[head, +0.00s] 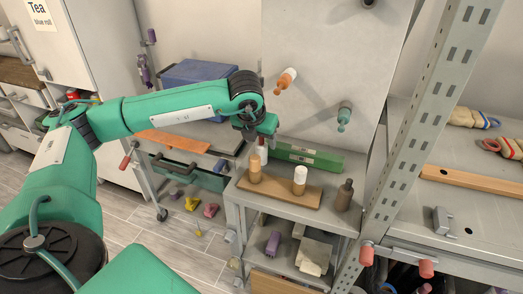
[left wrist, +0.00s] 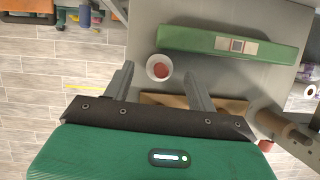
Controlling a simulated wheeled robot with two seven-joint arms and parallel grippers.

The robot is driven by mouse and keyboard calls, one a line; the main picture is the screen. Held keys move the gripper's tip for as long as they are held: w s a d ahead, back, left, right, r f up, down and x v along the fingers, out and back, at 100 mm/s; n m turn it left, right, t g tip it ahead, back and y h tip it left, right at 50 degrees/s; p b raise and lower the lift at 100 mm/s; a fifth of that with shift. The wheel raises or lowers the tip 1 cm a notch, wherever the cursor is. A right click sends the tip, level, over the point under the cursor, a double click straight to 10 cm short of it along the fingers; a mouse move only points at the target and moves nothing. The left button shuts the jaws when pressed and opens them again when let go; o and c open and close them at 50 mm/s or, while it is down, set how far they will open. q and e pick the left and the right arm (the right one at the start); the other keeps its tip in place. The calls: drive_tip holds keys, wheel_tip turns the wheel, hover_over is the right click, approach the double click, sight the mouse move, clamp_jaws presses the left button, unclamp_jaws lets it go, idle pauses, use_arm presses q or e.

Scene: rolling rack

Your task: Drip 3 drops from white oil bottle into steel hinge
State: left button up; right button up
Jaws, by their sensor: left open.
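A white bottle with a red top (head: 262,150) stands upright on the cart top, behind the wooden board. In the left wrist view this white bottle (left wrist: 159,68) appears from above, between the fingertips. My left gripper (head: 259,137) is open above and around it; I see no clear contact. In the left wrist view its two fingers (left wrist: 158,85) are spread wide. A grey metal piece that looks like the steel hinge (head: 442,221) sits on the shelf at the right. My right gripper is not in view.
A wooden board (head: 278,190) carries a tan bottle (head: 255,169) and a white-topped bottle (head: 300,179). A dark brown bottle (head: 344,195) stands right of it. A green box (head: 310,158) lies behind. A perforated rack post (head: 425,115) stands between cart and right shelf.

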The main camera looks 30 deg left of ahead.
sight(261, 143)
use_arm(q)
drive_tip(key=p+x, duration=0.1)
drive_tip(key=x, duration=0.3)
drive_tip(key=shift+s+f, duration=0.1)
drive_tip(key=shift+f, duration=0.05)
drive_tip(key=c, duration=1.1)
drive_tip(key=shift+c, duration=0.2)
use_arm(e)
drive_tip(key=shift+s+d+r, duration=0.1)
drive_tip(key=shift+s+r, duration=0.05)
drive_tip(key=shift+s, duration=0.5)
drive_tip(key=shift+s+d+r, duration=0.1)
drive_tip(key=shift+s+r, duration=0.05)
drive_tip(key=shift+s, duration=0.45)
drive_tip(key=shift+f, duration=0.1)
